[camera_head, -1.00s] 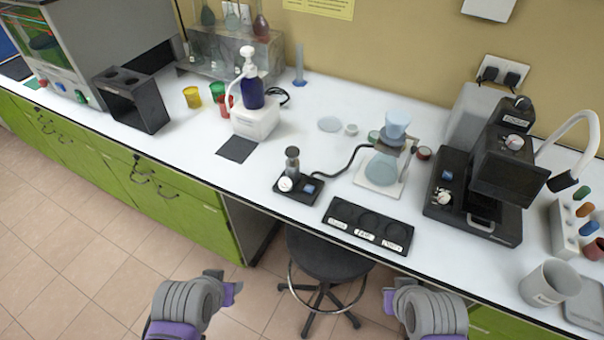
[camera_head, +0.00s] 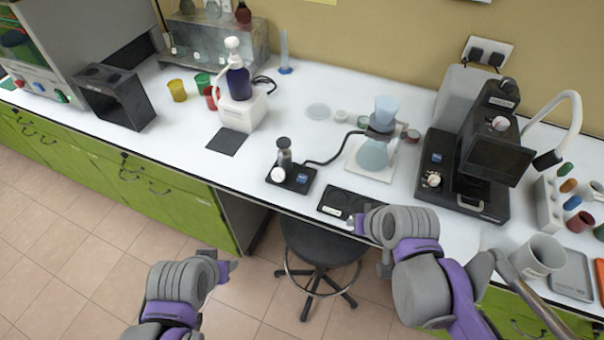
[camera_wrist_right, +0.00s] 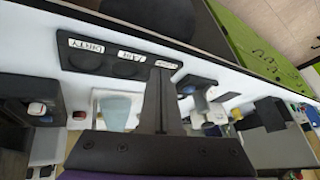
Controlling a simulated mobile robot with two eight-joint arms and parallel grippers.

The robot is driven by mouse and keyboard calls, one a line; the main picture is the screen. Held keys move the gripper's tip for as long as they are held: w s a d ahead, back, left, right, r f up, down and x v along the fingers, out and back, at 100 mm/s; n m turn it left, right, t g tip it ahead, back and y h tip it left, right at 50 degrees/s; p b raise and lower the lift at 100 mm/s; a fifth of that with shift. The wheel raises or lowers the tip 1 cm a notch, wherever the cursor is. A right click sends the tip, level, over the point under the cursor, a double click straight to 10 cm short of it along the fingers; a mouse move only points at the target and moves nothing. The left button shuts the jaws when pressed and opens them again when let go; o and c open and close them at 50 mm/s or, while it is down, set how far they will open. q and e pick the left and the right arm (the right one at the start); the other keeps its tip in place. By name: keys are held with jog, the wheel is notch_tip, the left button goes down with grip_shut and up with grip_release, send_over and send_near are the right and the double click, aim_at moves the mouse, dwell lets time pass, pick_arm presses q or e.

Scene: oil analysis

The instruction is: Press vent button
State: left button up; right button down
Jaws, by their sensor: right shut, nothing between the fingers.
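A small black device (camera_head: 291,184) with a blue button (camera_head: 301,178), a white dial and an upright knob stands near the bench's front edge. A black machine (camera_head: 462,190) further right also carries a blue button (camera_head: 437,157). I cannot read which is the vent button. My right gripper (camera_head: 352,222) is shut and empty, over the labelled black tray's front edge, to the right of the small device. In the right wrist view its shut fingers (camera_wrist_right: 162,98) point toward the tray, with the small device beside them. My left gripper (camera_head: 230,268) is in front of the bench; its jaws are unclear.
A flask with a funnel (camera_head: 376,148) stands behind the labelled black tray (camera_head: 333,201), and a black hose runs to the small device. A grey mug (camera_head: 537,256) stands at the front right. A stool (camera_head: 318,247) is below the bench.

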aim_at(304, 180)
pick_arm(q)
jog(key=r, duration=0.1)
jog(key=w+r+p, duration=0.1)
jog(key=r, duration=0.1)
jog(key=w+r+p, duration=0.1)
jog(key=shift+w+r, duration=0.2)
jog(key=shift+r, duration=0.1)
pick_arm(e)
jog(key=w+a+r+y, duration=0.2)
jog(key=w+a, duration=0.3)
jog(key=w, duration=0.3)
jog(key=w+a+r+y, duration=0.2)
jog(key=w+a, duration=0.4)
jog(key=w, duration=0.3)
jog(key=shift+w+a+r+t, duration=0.25)
jog(key=shift+r+t, duration=0.15)
jog(key=shift+r, duration=0.35)
pick_arm(q)
jog(key=shift+s, duration=0.1)
pick_arm(e)
jog(key=shift+s, duration=0.1)
pick_arm(q)
jog(key=shift+f, duration=0.1)
pick_arm(e)
jog(key=shift+f, duration=0.15)
